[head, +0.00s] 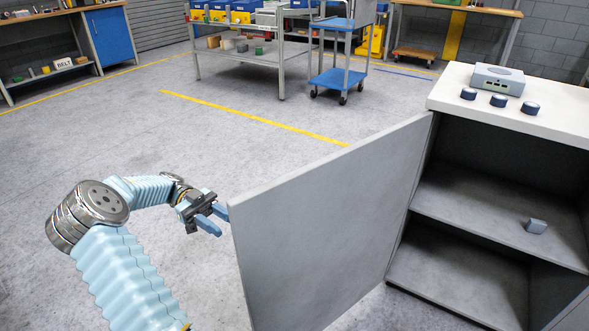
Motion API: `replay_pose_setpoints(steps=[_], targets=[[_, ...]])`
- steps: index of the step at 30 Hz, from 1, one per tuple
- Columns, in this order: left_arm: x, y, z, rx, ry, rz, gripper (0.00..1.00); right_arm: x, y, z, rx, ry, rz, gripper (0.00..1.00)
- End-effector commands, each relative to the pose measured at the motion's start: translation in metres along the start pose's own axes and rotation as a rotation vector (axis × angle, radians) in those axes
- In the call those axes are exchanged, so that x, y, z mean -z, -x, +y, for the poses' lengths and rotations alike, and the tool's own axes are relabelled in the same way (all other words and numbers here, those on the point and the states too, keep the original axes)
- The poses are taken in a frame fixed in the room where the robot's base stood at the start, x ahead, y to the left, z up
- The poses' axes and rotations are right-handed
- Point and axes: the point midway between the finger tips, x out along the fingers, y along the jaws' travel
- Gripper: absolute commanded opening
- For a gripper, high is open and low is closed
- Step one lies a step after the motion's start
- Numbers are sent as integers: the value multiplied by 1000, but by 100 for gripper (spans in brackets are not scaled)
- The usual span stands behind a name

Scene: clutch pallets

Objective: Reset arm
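My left gripper (220,226) is at the end of my pale blue arm, which comes in from the lower left. Its two blue fingers are apart with nothing visible between them. The fingertips are close to the free edge of an open grey cabinet door (325,225); I cannot tell whether they touch it. The door is swung out from the grey cabinet (513,105) on the right, so its shelves show. My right gripper is not in view.
A grey box-like device (497,79) and three dark blue round pieces (498,100) stand on the cabinet top. A blue trolley (337,78) and a metal table (245,58) stand at the back. The floor (130,130) behind my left arm is clear.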

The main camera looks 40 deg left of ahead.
Motion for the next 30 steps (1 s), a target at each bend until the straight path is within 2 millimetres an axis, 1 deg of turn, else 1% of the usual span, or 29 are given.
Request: replay_pose_setpoints(steps=[7,11,20,30], targets=[[0,-1,0,-2,0,0,38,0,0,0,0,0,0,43],[-1,-7,-1,-9,5,1,38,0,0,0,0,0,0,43],[1,-30,0,-2,2,-3,38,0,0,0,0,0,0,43],[0,-61,-1,-7,3,1,38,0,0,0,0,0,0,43]])
